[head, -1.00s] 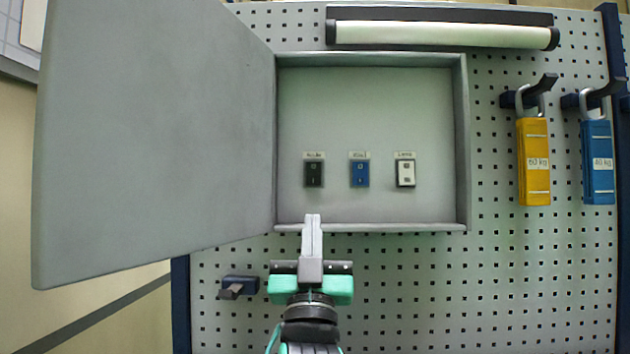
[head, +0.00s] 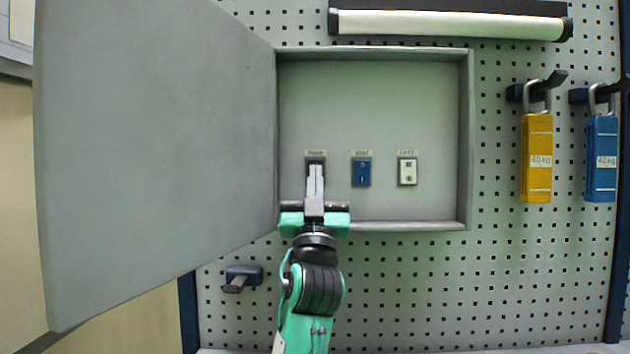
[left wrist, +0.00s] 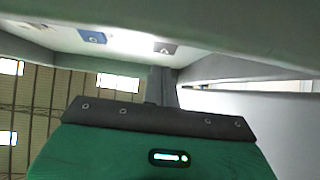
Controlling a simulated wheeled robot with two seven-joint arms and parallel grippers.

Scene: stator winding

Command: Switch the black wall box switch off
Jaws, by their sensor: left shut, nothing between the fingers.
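The black switch (head: 316,159) is the leftmost of three switches on the back wall of the open grey wall box (head: 469,140). My left gripper (head: 315,168) is shut and empty, with its fingertips in front of the black switch, hiding most of it. Whether they touch cannot be told. The black switch also shows in the left wrist view (left wrist: 165,48), just beyond the fingers (left wrist: 160,75). Its rocker position is hidden in the head view. My right gripper is not in view.
A blue switch (head: 361,172) and a white switch (head: 407,172) sit to the right. The box door (head: 150,150) stands open at the left. A yellow padlock (head: 537,160) and a blue padlock (head: 601,160) hang on the perforated panel (head: 500,280).

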